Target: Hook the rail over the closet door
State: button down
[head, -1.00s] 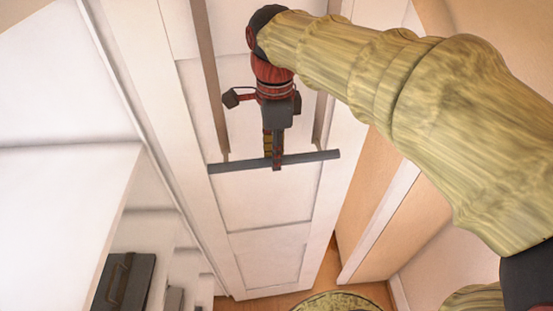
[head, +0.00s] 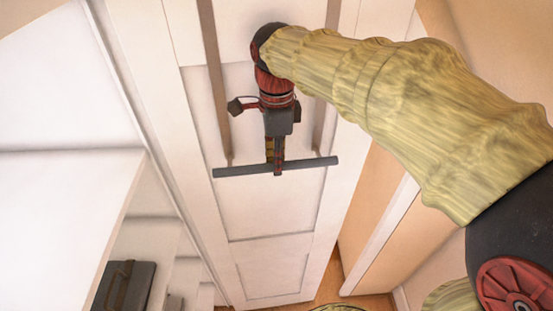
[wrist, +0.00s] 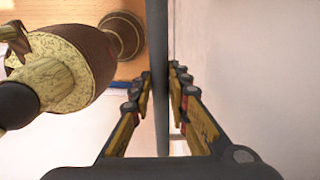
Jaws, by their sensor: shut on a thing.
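The rail (head: 240,170) is a dark grey bar with two long brown straps rising from it; the strap tops run out of the head view. My gripper (head: 277,168) points down and is shut on the middle of the bar. The white panelled closet door (head: 265,210) stands behind the rail. The bar lies across the door's front in the head view; whether it touches cannot be told. The door's top edge is out of view. In the wrist view the bar (wrist: 159,60) runs upright between the fingers of my gripper (wrist: 160,85).
White shelving (head: 60,190) stands at the left, with a dark box (head: 125,285) low down. A tan panel (head: 385,235) with a white edge is at the right. A little wooden floor (head: 328,290) shows below the door.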

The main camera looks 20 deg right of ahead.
jog(key=c, duration=1.6)
grip_release()
notch_tip(320, 180, up, 12)
jog(key=s+d+f+n+t, duration=0.2)
jog(key=s+f+n+t, duration=0.4)
jog(key=s+f+n, duration=1.25)
jog(key=shift+n, duration=0.95)
jog(key=w+f+b, duration=0.1)
jog(key=f+b, duration=0.6)
jog(key=b, duration=0.1)
jog(key=w+f+b, duration=0.1)
jog(key=f+b, duration=0.7)
jog(key=b, duration=0.1)
jog(key=w+f+b, duration=0.1)
jog(key=f+b, duration=0.7)
jog(key=b, duration=0.1)
jog(key=shift+w+a, duration=0.2)
jog(key=shift+w, duration=0.2)
